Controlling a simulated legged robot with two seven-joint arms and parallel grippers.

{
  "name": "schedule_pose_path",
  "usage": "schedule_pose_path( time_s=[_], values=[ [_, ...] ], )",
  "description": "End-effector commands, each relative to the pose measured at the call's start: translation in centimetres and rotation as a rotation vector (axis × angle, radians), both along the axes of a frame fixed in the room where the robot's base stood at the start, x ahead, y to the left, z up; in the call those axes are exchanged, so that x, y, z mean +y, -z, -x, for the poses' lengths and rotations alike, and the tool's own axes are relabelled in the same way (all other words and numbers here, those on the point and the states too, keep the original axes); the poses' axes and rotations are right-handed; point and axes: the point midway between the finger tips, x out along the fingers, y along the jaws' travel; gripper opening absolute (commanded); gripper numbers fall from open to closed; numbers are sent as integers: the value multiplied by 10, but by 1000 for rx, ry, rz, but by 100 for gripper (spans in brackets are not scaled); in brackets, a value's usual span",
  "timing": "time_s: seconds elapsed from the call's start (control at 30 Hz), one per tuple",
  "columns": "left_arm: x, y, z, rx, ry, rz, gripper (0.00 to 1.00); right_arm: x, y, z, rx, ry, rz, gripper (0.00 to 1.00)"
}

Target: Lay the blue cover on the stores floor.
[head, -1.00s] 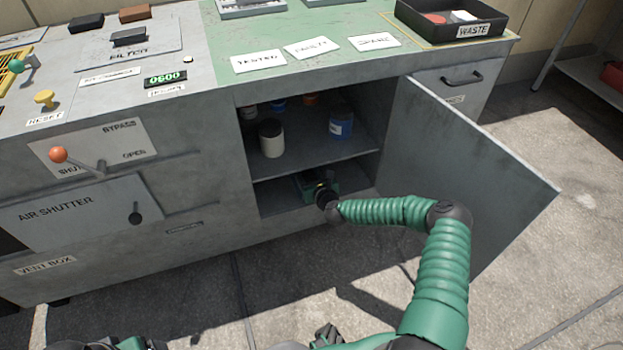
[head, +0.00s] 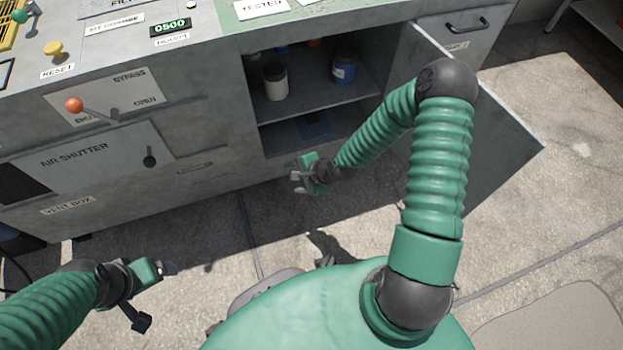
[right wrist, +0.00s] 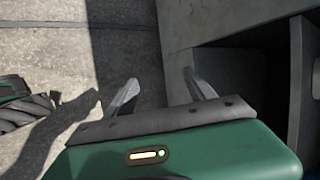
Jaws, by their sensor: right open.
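A flat, dark blue patch, seemingly the blue cover (head: 314,126), lies on the floor of the open cabinet's lower compartment (head: 275,138). It is in shade, so its edges and folds are hard to make out. My right gripper (head: 298,182) is outside the cabinet, in front of and below the opening, apart from the cover. In the right wrist view its two fingers (right wrist: 163,92) are spread with nothing between them. My left gripper (head: 160,275) is low at the left, over the paving and away from the cabinet; its fingers are too unclear to judge.
The cabinet door (head: 490,150) stands open to the right, beside my right arm. A lever with an orange knob (head: 74,105) sticks out at the left.

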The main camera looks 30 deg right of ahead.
Motion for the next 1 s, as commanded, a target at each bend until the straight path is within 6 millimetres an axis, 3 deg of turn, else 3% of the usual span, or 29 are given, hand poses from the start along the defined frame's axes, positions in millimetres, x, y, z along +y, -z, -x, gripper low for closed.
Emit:
schedule_pose_path(
  time_s=[0.03, 0.2, 0.3, 0.4, 0.53, 0.8, 0.87, 1.0],
  values=[
    [0, 0, 0, 0, 0, 0, 85, 5, -17, 15, 30, -220, 167, 63],
    [0, 0, 0, 0, 0, 0, 85, 9, -92, 71, 119, -877, 607, 63],
    [0, 0, 0, 0, 0, 0, 85, 19, -136, 101, 121, -1160, 749, 63],
    [0, 0, 0, 0, 0, 0, 85, 30, -163, 124, 100, -1347, 810, 63],
    [0, 0, 0, 0, 0, 0, 85, 36, -176, 137, 82, -1450, 831, 63],
    [0, -4, 0, 0, 0, 0, 85, 36, -179, 138, 82, -1457, 831, 63],
    [0, -16, 0, 0, 0, 0, 85, 36, -192, 138, 81, -1456, 832, 63],
    [0, -62, 0, 0, 0, 0, 81, 36, -238, 137, 80, -1455, 832, 59]
  ],
)
